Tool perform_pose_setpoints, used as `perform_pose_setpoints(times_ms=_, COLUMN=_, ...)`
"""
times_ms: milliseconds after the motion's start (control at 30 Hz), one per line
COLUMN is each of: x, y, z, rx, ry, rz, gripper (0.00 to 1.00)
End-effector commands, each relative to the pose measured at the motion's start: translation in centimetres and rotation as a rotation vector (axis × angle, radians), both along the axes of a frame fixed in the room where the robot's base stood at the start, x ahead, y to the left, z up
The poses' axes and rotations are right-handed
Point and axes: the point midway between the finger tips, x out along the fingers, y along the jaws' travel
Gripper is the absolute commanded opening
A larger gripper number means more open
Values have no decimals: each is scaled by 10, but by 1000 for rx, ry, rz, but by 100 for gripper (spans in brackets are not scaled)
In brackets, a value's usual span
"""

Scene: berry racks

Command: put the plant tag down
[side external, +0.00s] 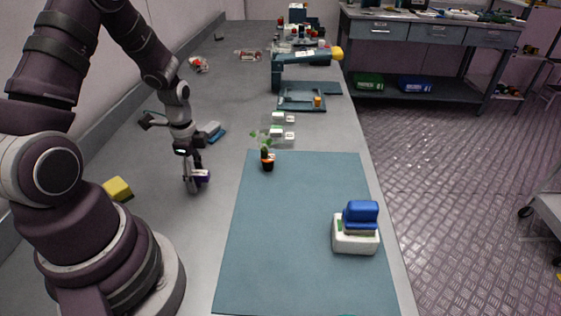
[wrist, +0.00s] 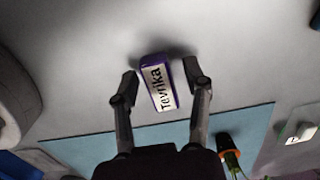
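My gripper (wrist: 162,80) points down with one finger on each side of the block. A narrow gap shows between each finger and the block, so the gripper looks open and not clamped on it. In the side view my gripper (side external: 191,186) is low over the bench, left of the teal mat.
A teal mat (side external: 290,220) lies to the right, with a small potted plant (side external: 267,161) at its far left corner. A white box with a blue top (side external: 355,238) stands on the mat. A yellow block (side external: 118,189) is near my base. The mat's middle is clear.

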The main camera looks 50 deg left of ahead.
Motion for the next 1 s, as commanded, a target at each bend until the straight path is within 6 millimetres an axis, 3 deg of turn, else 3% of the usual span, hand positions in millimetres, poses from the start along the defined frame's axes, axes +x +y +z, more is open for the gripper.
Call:
perform_pose_setpoints(times_ms=233, x=0, y=0, z=1, rx=1, ry=-1, rz=0, gripper=48)
perform_pose_setpoints(times_ms=333, x=1, y=1, z=11, rx=2, ry=-4, rz=0, gripper=48)
perform_pose_setpoints(times_ms=700, x=1, y=1, z=99, rx=5, ry=-8, rz=-1, gripper=48)
perform_pose_setpoints(times_ms=900, x=1, y=-2, z=123, rx=4, ry=-7, rz=6, gripper=48)
perform_pose_setpoints(times_ms=1000, x=5, y=-18, z=141, rx=26, ry=-59, rz=79, gripper=48)
